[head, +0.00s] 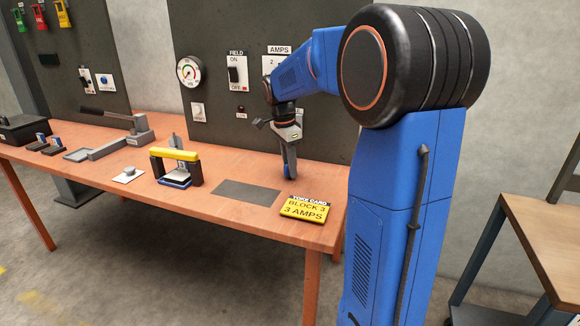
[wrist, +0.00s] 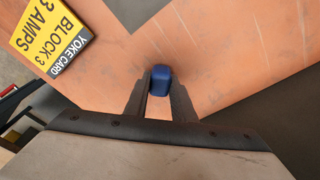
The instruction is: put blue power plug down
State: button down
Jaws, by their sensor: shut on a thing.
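My gripper (wrist: 158,98) is shut on the blue power plug (wrist: 161,80), which sits between the two fingertips in the wrist view. In the head view my gripper (head: 289,172) points down over the right part of the orange bench, between the dark grey mat and the yellow card. The fingers hide most of the plug in the head view. I cannot tell whether the plug touches the bench top.
The orange bench (head: 232,213) carries a dark grey mat (head: 246,192) and a yellow "BLOCK 3, 3 AMPS" card (head: 306,208) near the gripper. A yellow-topped yoke device (head: 176,157) stands to the left. A dark panel (head: 225,130) with dials and switches rises behind.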

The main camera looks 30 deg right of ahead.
aim_at(286, 166)
jog(key=shift+f, duration=0.6)
jog(key=c, duration=1.5)
grip_release()
jog(key=shift+r, duration=0.15)
jog(key=r, duration=0.4)
jog(key=a+r, duration=0.1)
jog(key=r, duration=0.8)
jog(key=shift+w+a, duration=0.1)
jog(key=shift+a, duration=0.15)
